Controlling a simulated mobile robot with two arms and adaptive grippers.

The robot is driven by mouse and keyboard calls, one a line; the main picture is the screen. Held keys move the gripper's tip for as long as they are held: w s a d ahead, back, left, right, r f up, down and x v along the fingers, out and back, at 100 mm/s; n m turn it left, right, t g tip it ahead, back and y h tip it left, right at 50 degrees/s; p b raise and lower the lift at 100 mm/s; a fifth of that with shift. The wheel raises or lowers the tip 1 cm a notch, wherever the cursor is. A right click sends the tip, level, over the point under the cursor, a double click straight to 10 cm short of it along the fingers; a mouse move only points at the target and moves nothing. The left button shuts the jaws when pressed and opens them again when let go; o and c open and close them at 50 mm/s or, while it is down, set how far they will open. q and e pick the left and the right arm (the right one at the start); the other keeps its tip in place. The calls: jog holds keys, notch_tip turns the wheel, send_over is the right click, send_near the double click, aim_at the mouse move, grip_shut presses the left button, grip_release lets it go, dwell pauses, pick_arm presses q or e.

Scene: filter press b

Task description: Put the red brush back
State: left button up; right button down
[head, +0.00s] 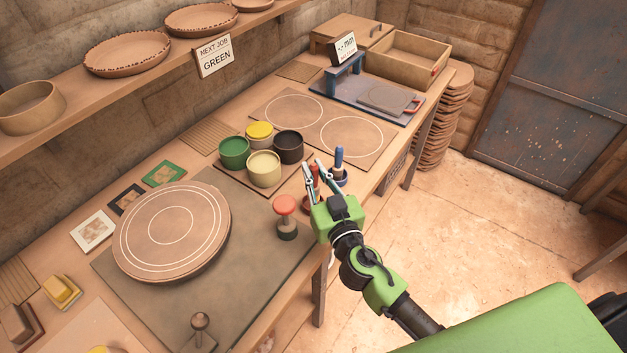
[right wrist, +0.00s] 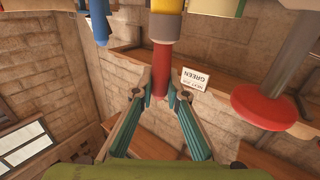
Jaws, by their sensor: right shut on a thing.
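The red brush (head: 315,173) is upright between the fingers of my right gripper (head: 314,174), which is shut on its red handle. In the right wrist view the red handle (right wrist: 161,70) shows between the fingertips (right wrist: 161,92), with a grey band beyond it. A red holder (head: 309,205) shows partly behind the gripper, below the brush. Whether the brush's lower end is in or above this holder is hidden. Beside it on the right, a blue brush (head: 339,158) stands in a dark blue holder (head: 340,179). My left gripper is not in view.
Open paint pots, green (head: 233,153), yellow (head: 259,134), black (head: 288,147) and cream (head: 263,169), stand left of the gripper. A red-topped knob (head: 285,206) stands close by at lower left. A round board (head: 172,228) lies further left. The bench's front edge is near the holders.

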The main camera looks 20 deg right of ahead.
aim_at(316, 186)
jog(key=f, duration=0.1)
jog(key=w+f, duration=0.1)
jog(key=f, duration=0.1)
jog(key=shift+d+f, duration=0.1)
jog(key=shift+f, duration=0.05)
jog(key=shift+f+b, duration=0.3)
jog(key=shift+f, duration=0.15)
jog(key=shift+f, duration=0.1)
jog(key=c, duration=2)
grip_release()
